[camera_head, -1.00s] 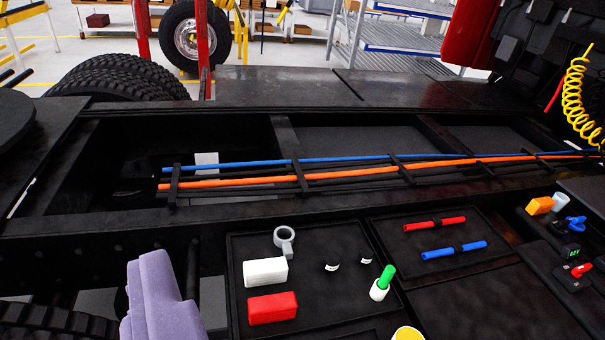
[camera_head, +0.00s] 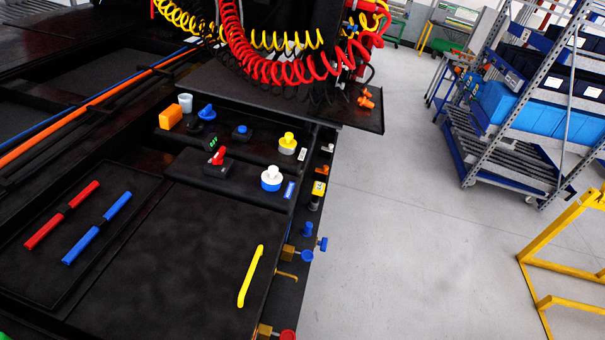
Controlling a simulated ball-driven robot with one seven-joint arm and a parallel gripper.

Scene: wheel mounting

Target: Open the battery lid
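A flat black panel (camera_head: 165,262), which looks like the battery lid, lies level in the lower middle of the head view. A yellow bar handle (camera_head: 250,276) sits near its right edge. The panel appears closed, flush with the black frame around it. Its lower edge runs towards the bottom of the picture. My gripper is not in view, and nothing touches the handle.
Left of the panel is a tray with red (camera_head: 62,215) and blue (camera_head: 97,228) rods. Behind it stand a white-and-blue knob (camera_head: 271,178), a yellow-and-white knob (camera_head: 287,143) and a red switch (camera_head: 217,156). Coiled hoses (camera_head: 285,65) hang above. Grey floor (camera_head: 400,240) is clear to the right.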

